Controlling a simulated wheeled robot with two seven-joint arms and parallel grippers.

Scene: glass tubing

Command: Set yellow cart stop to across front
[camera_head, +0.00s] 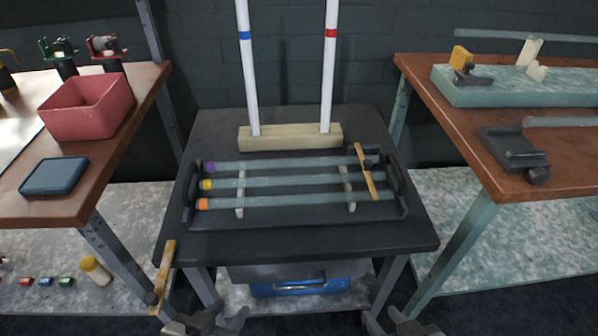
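A yellow bar (163,275), which looks like the cart stop, is at the front left corner of the dark cart (300,243). It points from the cart's left front edge down toward the viewer, along the side rather than across the front. A dark round knob (151,298) shows by its lower end. My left gripper (229,311) is at the bottom edge, right of the bar and apart from it, seemingly open and empty. My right gripper (381,314) is at the bottom edge, right of centre, also seemingly open and empty. Both are partly cut off.
A black tray (290,222) on the cart holds glass tubes with purple, yellow and orange ends, crossed by another yellow bar (366,172). Two white rods stand in a cream block (290,137) behind. Wooden benches flank the cart, left (100,150) and right (480,165).

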